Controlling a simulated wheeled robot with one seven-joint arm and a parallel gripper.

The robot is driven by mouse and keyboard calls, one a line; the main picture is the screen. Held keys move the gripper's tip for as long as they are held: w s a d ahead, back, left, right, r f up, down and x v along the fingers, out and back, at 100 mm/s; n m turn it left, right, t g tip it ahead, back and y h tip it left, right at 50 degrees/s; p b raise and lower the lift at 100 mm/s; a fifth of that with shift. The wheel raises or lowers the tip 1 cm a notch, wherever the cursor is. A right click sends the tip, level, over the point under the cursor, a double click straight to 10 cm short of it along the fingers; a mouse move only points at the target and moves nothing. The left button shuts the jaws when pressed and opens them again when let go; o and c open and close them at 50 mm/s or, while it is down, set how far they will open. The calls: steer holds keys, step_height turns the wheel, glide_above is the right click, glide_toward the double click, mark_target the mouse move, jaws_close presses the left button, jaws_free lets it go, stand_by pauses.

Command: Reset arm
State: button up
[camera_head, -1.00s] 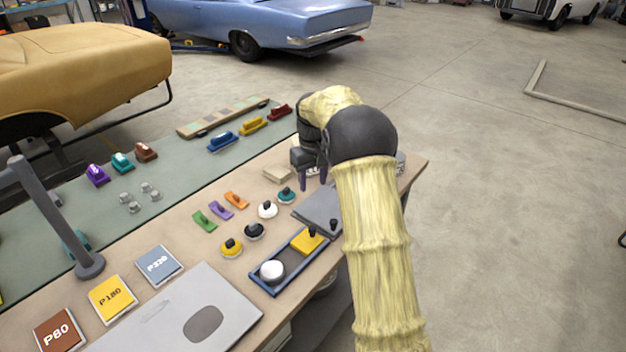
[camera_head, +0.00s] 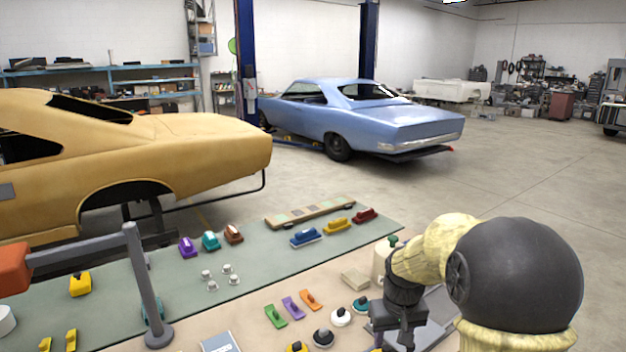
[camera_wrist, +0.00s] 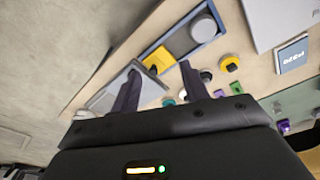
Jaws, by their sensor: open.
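My gripper (camera_head: 393,335) is open and empty in the head view, at the end of my yellow-sleeved arm in the lower right. It hangs over the right part of the workbench (camera_head: 190,328), beside a teal-knobbed piece (camera_head: 361,304) and a cream block (camera_head: 355,279). In the wrist view its two dark fingers (camera_wrist: 160,80) are spread apart. Beyond them show a grey plate (camera_wrist: 108,92) and a blue tray (camera_wrist: 178,40) with a yellow block (camera_wrist: 158,60) and a white round piece. My arm hides part of the bench's right end in the head view.
Several sanding tools, such as a blue one (camera_head: 305,238), stand on the green mat (camera_head: 260,250). A grey post (camera_head: 143,285) with an orange-ended arm rises at the left. A tan car shell (camera_head: 150,150) and a blue car (camera_head: 370,120) stand behind. Open floor lies right.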

steer(key=s+a+f+m+t, duration=0.1)
steer(key=s+a+f, duration=0.1)
steer(key=s, duration=1.4)
steer(key=shift+f, duration=0.15)
